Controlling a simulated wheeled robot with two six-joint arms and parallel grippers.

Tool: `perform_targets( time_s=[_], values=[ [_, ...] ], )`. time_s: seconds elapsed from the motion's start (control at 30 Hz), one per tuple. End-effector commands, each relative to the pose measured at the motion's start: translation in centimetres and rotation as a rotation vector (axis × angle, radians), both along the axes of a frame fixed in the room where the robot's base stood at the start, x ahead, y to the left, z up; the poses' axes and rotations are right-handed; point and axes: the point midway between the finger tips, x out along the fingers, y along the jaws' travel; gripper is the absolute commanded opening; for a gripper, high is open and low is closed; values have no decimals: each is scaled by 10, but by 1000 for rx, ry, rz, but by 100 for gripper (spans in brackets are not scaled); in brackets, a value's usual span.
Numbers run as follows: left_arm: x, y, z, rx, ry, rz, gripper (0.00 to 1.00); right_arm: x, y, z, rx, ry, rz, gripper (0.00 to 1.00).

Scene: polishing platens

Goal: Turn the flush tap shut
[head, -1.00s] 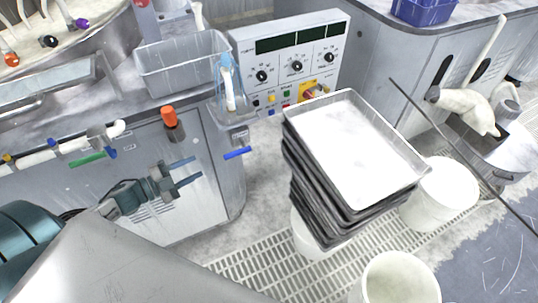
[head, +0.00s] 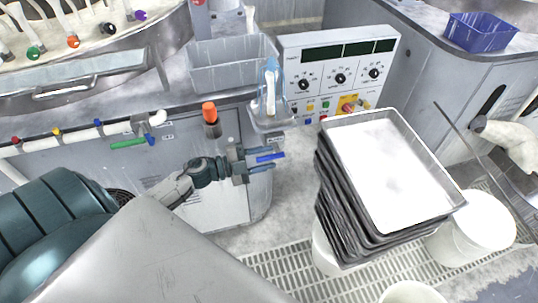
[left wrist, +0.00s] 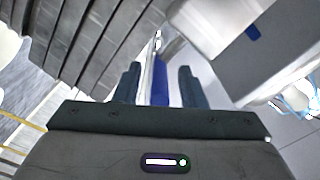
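A tap with a blue lever (head: 270,157) sits at the front corner of the bench, below the clear bottle; the lever points out to the right, nearly level. My left gripper (head: 262,158) is open, with its fingers on either side of the lever. In the left wrist view the blue lever (left wrist: 160,82) stands between the two dark fingers, with a gap visible on each side. The tap body is mostly hidden behind the gripper. A green lever (head: 128,143) and a small blue one are on the white pipe further left. My right gripper is not in view.
A stack of metal trays (head: 330,205) stands close to the right of the gripper, on a white bucket. A control panel (head: 340,75) and a grey bin (head: 235,75) are behind.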

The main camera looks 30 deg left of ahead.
Motion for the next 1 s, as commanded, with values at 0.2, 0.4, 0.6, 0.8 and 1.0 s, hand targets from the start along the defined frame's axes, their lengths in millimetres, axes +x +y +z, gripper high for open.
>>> perform_targets(
  time_s=[0.2,0.4,0.6,0.8,1.0],
  values=[
    [10,-9,1,-1,0,-1,37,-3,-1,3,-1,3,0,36],
    [10,-9,0,1,1,-1,37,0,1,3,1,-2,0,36],
    [10,-9,0,1,1,-1,13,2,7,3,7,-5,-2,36],
    [10,-9,0,1,1,-1,0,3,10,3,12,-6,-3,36],
    [10,-9,-1,-3,-3,-1,0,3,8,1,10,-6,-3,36]
  ],
)
